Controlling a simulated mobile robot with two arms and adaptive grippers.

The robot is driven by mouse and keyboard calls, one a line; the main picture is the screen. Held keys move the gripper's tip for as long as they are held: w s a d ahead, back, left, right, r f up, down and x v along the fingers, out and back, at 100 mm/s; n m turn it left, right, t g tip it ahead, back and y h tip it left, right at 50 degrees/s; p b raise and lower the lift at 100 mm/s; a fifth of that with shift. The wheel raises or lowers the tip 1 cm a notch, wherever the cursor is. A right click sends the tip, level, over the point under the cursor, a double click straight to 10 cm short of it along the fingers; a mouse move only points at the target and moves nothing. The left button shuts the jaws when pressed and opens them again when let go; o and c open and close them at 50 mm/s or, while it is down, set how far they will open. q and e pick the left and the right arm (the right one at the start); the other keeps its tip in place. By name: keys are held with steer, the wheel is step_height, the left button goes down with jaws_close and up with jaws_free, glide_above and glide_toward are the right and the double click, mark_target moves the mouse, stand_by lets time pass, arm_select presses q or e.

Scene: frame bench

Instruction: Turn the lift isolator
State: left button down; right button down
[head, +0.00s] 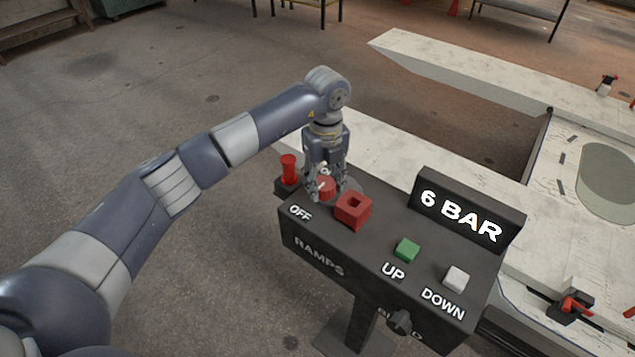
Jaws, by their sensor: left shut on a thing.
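The lift isolator is a red knob (327,187) near the left end of the black control box (385,238), by the word OFF. My left gripper (327,190) reaches down from above and is shut on this knob. Its fingers cover part of the knob, so the exact angle of the knob is hard to read. A white mark shows on the knob's face. My right gripper is not in the head view.
Beside the knob are a red square block with a hole (353,210) and a red post (289,168). A green UP button (407,249), a white DOWN button (457,278) and a 6 BAR display (465,212) are further right. White ramps (470,70) lie behind.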

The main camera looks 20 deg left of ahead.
arm_select(q)
steer(key=c, duration=1.2)
jaws_free()
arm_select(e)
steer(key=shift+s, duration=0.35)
arm_select(q)
steer(key=shift+r, duration=0.15)
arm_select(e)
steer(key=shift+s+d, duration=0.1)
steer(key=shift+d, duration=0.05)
arm_select(q)
step_height(320, 180, up, 12)
steer(key=shift+f, duration=0.1)
steer(key=shift+f, duration=0.1)
